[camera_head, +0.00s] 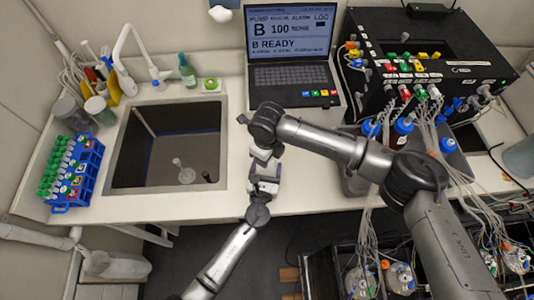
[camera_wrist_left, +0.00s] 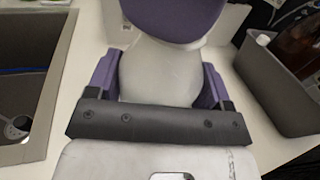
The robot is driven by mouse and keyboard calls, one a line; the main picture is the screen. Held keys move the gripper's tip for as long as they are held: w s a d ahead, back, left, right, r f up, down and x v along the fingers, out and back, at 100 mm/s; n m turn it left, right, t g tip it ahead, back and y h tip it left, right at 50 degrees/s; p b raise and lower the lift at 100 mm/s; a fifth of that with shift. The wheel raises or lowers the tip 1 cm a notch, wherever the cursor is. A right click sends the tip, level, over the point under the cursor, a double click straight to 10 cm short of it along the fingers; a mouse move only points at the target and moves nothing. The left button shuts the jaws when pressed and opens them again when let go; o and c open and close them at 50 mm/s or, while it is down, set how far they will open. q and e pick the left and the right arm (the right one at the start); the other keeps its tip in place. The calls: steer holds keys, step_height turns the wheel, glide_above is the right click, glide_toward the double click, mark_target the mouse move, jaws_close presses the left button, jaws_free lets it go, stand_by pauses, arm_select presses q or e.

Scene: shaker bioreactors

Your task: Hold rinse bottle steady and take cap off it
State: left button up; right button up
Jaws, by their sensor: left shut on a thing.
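My left gripper (camera_head: 265,183) is over the front edge of the bench between sink and laptop. In the left wrist view, its purple fingers (camera_wrist_left: 160,82) are shut on the white rinse bottle (camera_wrist_left: 158,68), one on each side. A rounded purple shape (camera_wrist_left: 172,16) covers the top of the bottle. I cannot tell whether it is the cap or part of my right gripper. My right arm reaches in from the right, and its gripper (camera_head: 262,153) is right above the bottle. The right fingertips are hidden, so their opening does not show.
A sink (camera_head: 168,148) lies to the left, with a blue tube rack (camera_head: 75,175) beyond it. An open laptop (camera_head: 292,60) stands behind the grippers. A grey tray (camera_wrist_left: 275,95) with bottles is to the right, below a black control unit (camera_head: 430,55) with many tubes.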

steer(key=o, duration=1)
